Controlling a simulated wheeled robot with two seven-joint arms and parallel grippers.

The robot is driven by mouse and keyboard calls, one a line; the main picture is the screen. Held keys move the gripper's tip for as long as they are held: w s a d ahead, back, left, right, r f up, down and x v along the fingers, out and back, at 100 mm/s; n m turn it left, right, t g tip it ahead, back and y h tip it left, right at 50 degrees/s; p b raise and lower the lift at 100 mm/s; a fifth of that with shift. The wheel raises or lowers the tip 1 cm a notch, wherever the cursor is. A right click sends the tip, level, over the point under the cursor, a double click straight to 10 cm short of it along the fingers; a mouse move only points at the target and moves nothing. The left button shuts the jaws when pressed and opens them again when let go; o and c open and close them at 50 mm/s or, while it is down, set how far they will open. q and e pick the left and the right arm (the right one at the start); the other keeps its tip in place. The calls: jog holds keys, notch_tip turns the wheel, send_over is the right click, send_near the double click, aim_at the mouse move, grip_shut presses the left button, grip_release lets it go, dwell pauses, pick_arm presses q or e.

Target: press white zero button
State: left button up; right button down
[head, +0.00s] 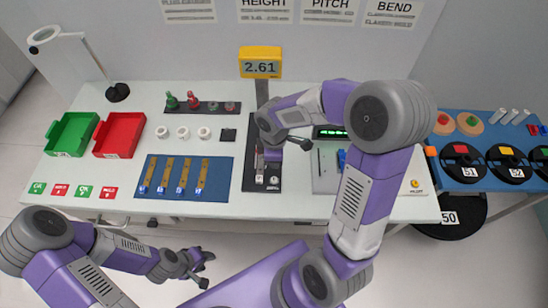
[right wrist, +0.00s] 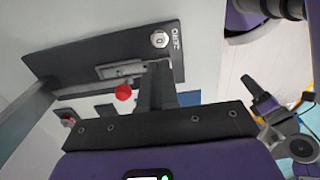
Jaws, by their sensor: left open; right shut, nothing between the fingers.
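The white zero button (right wrist: 160,40) is a small round button marked 0, next to the "ZERO" label on the dark base plate (right wrist: 95,50) in the right wrist view. In the head view the button (head: 274,181) sits at the near end of the black gauge base (head: 250,183). My right gripper (head: 272,160) is over that base, pointing down, shut and empty. Its fingers (right wrist: 157,70) appear just short of the button in the wrist view; the exact gap cannot be told. The yellow display (head: 261,65) reads 2.61. My left gripper (head: 207,258) is open and empty, in front of the table.
A red knob (right wrist: 123,92) is beside my right fingers. A blue mat (head: 212,181) with several parts lies left of the gauge; green (head: 72,134) and red (head: 119,135) trays stand further left. A grey plate (head: 325,172) lies to the right, partly behind my arm.

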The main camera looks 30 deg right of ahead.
aim_at(274, 181)
notch_tip(274, 181, down, 9)
jog(key=shift+f+b, duration=0.15)
jog(key=shift+b, duration=0.85)
jog(key=shift+f+b, duration=0.7)
jog(key=shift+f, duration=0.05)
jog(key=shift+s+a+f, duration=0.1)
jog(key=shift+s, duration=0.15)
jog(key=shift+f, duration=0.1)
jog(key=r+p, duration=0.2)
jog(key=r, duration=0.1)
jog(key=r+p, duration=0.1)
jog(key=shift+w+r, duration=0.2)
jog(key=shift+w, duration=0.05)
notch_tip(274, 181, up, 10)
jog(key=p, duration=0.2)
jog(key=shift+r+p, duration=0.2)
jog(key=shift+p, duration=0.2)
